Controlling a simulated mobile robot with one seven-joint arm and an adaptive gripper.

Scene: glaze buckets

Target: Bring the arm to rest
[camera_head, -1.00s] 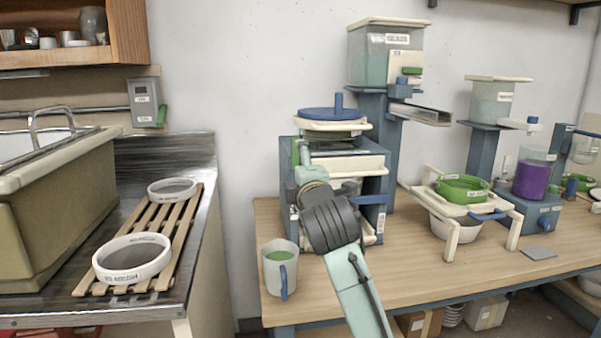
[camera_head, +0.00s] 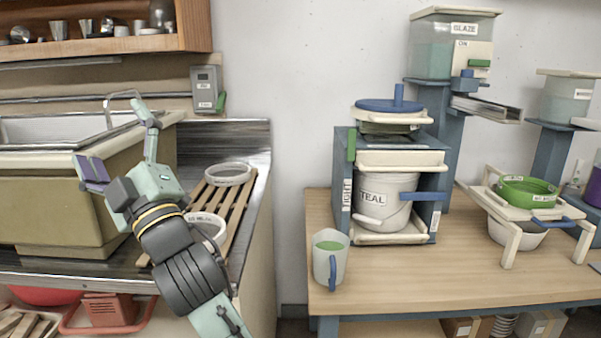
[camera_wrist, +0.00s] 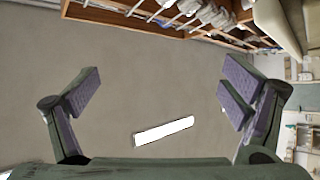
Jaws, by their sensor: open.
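My gripper (camera_head: 118,140) is raised in front of the sink at the left of the head view, with its fingers spread apart and nothing between them. In the wrist view my gripper (camera_wrist: 160,95) shows both purple-padded fingers wide apart, with plain wall or floor surface beyond. My arm reaches up from the bottom of the head view and hides part of the wooden rack and a white ring-shaped sieve (camera_head: 207,224) on it. My gripper appears to touch nothing.
The sink (camera_head: 60,205) and wooden shelf (camera_head: 100,45) are near my gripper. A bucket labelled TEAL (camera_head: 385,200) stands in the blue frame on the table (camera_head: 400,285). A mug with green contents (camera_head: 330,262) stands at the table's left.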

